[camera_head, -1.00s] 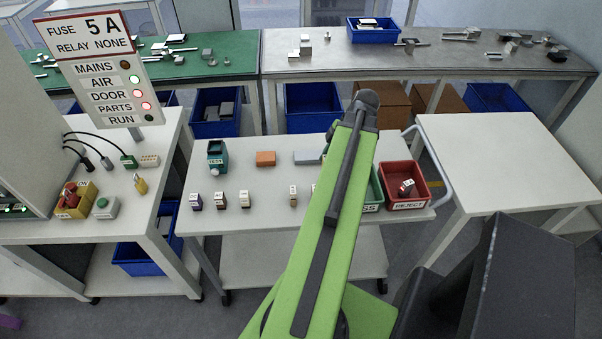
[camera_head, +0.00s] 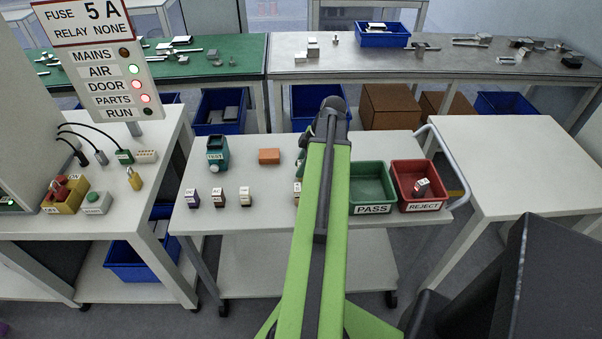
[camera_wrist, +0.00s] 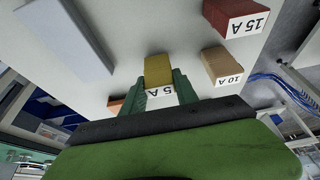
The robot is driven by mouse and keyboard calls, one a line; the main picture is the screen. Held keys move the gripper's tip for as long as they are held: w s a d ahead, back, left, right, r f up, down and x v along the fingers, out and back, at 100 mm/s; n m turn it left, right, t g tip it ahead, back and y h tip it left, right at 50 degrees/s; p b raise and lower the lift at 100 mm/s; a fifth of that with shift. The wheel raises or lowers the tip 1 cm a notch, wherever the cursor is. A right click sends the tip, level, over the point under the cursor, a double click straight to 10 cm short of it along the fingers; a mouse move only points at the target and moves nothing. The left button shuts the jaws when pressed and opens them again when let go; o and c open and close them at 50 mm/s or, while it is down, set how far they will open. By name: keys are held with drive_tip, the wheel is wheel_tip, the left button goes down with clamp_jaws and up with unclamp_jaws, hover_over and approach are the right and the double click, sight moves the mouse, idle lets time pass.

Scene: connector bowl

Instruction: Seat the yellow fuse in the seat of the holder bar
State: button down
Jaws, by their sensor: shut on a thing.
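The yellow fuse (camera_wrist: 158,68), with a white "5 A" label, is between the green fingers of my gripper (camera_wrist: 158,90) in the wrist view. My gripper is shut on it. I cannot tell whether the fuse is clear of the table. In the head view my arm hides the fuse and most of the gripper, over the middle of the white table. A small pale connector bar (camera_head: 147,156) lies on the left bench beside a green plug; I cannot tell whether it is the holder bar.
In the wrist view a tan "10 A" fuse (camera_wrist: 222,65) and red-brown "15 A" fuse (camera_wrist: 236,14) stand close by, and a grey bar (camera_wrist: 65,35) lies apart. An orange block (camera_head: 269,156), green PASS bin (camera_head: 372,208) and red REJECT bin (camera_head: 418,205) share the table.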

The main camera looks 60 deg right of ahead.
drive_tip(key=shift+f, duration=0.4)
drive_tip(key=c, duration=0.9)
unclamp_jaws()
drive_tip(key=shift+c, duration=0.2)
drive_tip(key=shift+s+r+p, duration=0.1)
drive_tip(key=shift+r+p, duration=0.45)
drive_tip(key=shift+p, duration=0.05)
drive_tip(key=p+v, duration=1)
drive_tip(key=v, duration=0.1)
drive_tip(key=shift+r, duration=0.15)
